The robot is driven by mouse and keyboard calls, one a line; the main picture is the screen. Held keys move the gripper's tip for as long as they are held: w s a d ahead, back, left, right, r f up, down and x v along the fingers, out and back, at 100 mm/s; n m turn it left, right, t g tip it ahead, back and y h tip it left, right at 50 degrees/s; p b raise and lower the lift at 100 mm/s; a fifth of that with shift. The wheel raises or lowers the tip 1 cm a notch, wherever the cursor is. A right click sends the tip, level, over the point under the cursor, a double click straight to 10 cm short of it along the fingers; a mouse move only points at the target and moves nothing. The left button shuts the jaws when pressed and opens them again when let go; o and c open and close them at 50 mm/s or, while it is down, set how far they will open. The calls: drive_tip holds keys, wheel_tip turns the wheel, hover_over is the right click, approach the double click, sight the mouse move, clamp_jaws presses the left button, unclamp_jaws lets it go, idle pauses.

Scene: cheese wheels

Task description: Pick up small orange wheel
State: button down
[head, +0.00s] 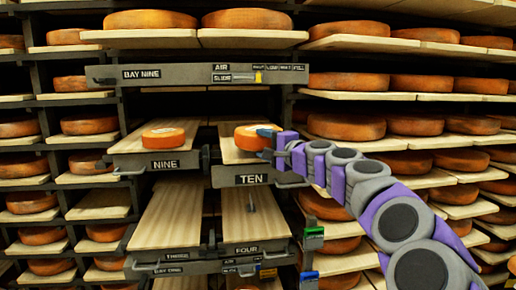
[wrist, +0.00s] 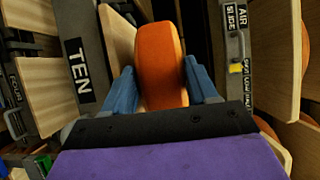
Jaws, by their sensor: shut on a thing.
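A small orange wheel (head: 252,137) stands at the front of the wooden board of the tray labelled TEN (head: 243,180). My gripper (head: 270,139) reaches it from the right, and its blue fingers are shut on the wheel. In the wrist view the wheel (wrist: 160,65) sits between the two blue fingers (wrist: 163,90), one on each side. Whether the wheel touches the board or is lifted cannot be told. A second small orange wheel (head: 163,137) with a pale label sits on the tray labelled NINE (head: 165,165), to the left.
Large orange wheels (head: 346,126) fill shelves on both sides. Lower boards, including the one labelled FOUR (head: 247,221), look empty. Dark posts flank the bay.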

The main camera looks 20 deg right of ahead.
drive_tip(key=r+b+v, duration=0.1)
drive_tip(key=v, duration=1.2)
drive_tip(key=shift+s+d+r, duration=0.3)
drive_tip(key=shift+d, duration=0.2)
